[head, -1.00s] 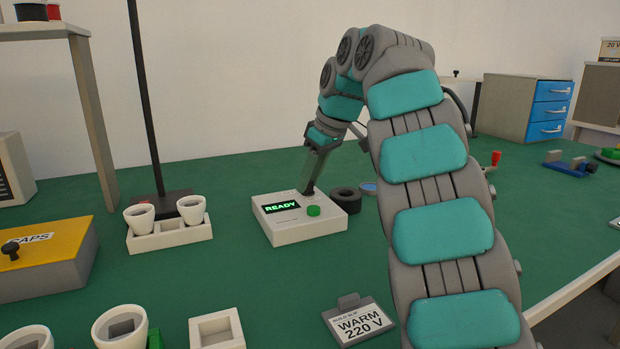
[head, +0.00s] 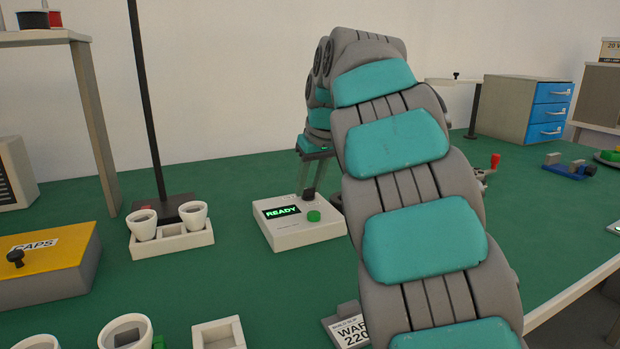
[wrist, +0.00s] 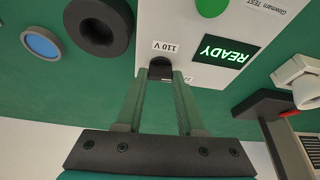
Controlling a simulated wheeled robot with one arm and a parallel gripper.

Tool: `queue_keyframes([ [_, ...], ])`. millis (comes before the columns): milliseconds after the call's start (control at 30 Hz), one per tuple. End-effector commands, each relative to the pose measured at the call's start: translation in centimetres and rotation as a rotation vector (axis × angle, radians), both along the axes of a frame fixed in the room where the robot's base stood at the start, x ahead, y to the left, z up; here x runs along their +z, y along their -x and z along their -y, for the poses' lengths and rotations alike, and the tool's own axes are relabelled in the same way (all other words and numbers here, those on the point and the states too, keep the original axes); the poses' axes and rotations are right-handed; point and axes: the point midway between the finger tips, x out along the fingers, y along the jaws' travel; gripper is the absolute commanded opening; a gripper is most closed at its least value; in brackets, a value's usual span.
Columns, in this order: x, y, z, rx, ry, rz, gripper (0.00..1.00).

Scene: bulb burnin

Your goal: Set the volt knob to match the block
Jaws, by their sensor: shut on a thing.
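The white test unit (head: 290,235) stands on the green bench with a lit READY screen (head: 282,211) and a green button (head: 314,216). Its black volt knob (head: 308,193) is between my fingertips at the back right of the unit's top. In the wrist view my gripper (wrist: 161,76) is shut on the knob (wrist: 160,64). A "110 V" label (wrist: 166,46) shows beside the knob; a second label is mostly hidden by a finger, so the knob's setting is unclear. The build slip block (head: 350,330), partly behind my arm, shows "WAR" and "220".
A black ring (wrist: 100,24) and a blue disc (wrist: 41,43) lie beside the unit. A white holder with two cups (head: 172,240) stands left of it, near a black pole stand. A yellow-lidded caps box (head: 45,250) is at far left.

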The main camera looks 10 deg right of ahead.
Motion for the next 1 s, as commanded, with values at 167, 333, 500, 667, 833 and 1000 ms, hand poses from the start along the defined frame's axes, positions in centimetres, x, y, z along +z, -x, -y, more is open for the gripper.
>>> queue_keyframes([
  [167,0.22,0.08,-0.26,-0.163,0.001,-0.002,0.00],
  [333,0.05,-0.01,-0.31,-0.314,0.001,0.000,0.00],
  [500,0.04,-0.05,-0.31,-0.444,0.000,0.002,0.00],
  [667,0.05,-0.04,-0.36,-0.534,0.000,0.002,0.00],
  [833,0.03,-0.02,-0.39,-0.598,0.000,0.001,0.00],
  [1000,0.02,-0.03,-0.41,-0.629,0.000,0.001,0.00],
])
